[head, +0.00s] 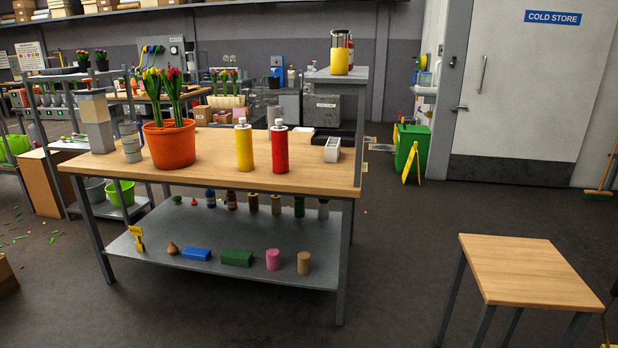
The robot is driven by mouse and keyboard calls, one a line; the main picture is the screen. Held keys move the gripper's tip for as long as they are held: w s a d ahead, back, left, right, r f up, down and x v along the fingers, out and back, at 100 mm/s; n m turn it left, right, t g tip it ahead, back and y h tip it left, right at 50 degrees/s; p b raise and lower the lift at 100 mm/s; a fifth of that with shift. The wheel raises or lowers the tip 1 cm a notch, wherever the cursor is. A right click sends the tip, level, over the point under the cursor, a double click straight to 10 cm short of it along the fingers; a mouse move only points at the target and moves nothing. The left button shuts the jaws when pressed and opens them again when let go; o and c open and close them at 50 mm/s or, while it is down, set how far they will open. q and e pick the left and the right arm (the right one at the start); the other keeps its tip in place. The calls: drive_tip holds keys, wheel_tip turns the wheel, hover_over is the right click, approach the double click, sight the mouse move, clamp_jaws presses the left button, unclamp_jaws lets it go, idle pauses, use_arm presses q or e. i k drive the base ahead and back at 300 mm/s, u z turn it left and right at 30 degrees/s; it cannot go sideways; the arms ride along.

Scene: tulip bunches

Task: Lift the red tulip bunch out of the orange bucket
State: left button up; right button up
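The orange bucket (169,147) stands upright near the left end of the wooden workbench. Two tulip bunches stand in it side by side. The red tulip bunch (174,88) is on the right, its red heads and green stems rising well above the rim. The yellow tulip bunch (151,86) is on the left, close to the red one. Their lower stems are hidden inside the bucket. Neither of my grippers shows in the head view.
The workbench (210,171) also holds a yellow bottle (244,148), a red bottle (280,150), a grey canister (131,142) left of the bucket and a white holder (332,150). A small wooden table (525,268) stands at the right. Dark floor between them is clear.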

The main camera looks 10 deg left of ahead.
sight(173, 86)
drive_tip(key=i, duration=0.8)
drive_tip(key=u, duration=1.15)
drive_tip(key=i, duration=2.45)
drive_tip(key=u, duration=0.2)
